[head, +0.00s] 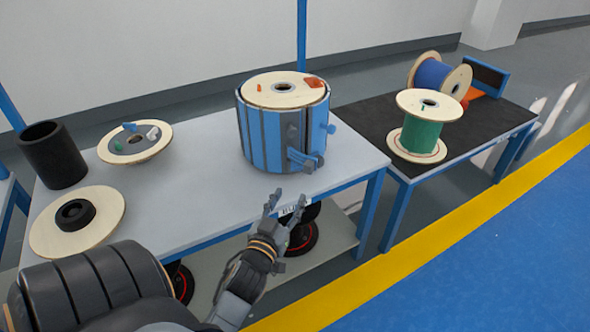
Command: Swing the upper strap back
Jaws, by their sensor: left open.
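A drum (262,140) wrapped in blue slats with grey upright bars stands on the light grey table, with a pale wooden disc (263,96) on top. My left gripper (287,200) is open and empty, with fingers spread, in front of the table edge, below and apart from the lower fitting. My right gripper is not in view.
The grey table (205,150) also holds a black cylinder (55,160), a wooden flange (140,147) with small parts, and another flange (50,235). A dark-topped table (465,135) on the right carries green (422,135) and blue (432,74) spools.

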